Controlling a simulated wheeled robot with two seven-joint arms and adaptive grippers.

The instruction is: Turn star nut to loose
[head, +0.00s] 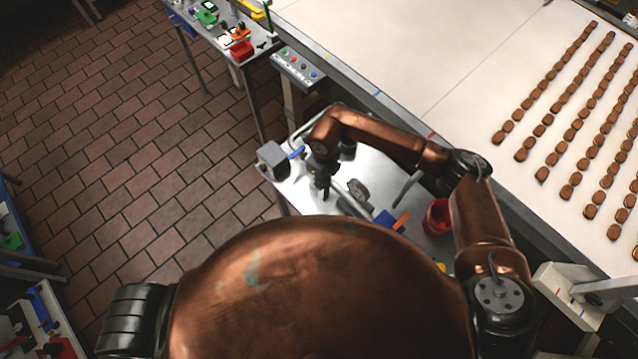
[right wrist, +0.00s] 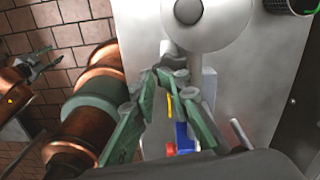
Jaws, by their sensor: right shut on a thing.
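My right gripper (head: 322,190) points down over the metal side table beside the conveyor in the head view. In the right wrist view its green-grey fingers (right wrist: 171,76) come together on a small dark grey piece, which I take to be the star nut (right wrist: 172,56). The fingers hide part of it, and its turned angle cannot be read. It sits beside a pale grey machine part with a large round disc (right wrist: 207,22). My left gripper (right wrist: 48,62) shows small at the left edge of the right wrist view, empty, its fingers apart.
The metal table (head: 300,197) also bears a grey block (head: 272,158), a red container (head: 437,218), and blue and orange items (head: 390,219). The wide conveyor (head: 440,70) with rows of brown biscuits lies behind and right. Tiled floor (head: 120,130) is open at left.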

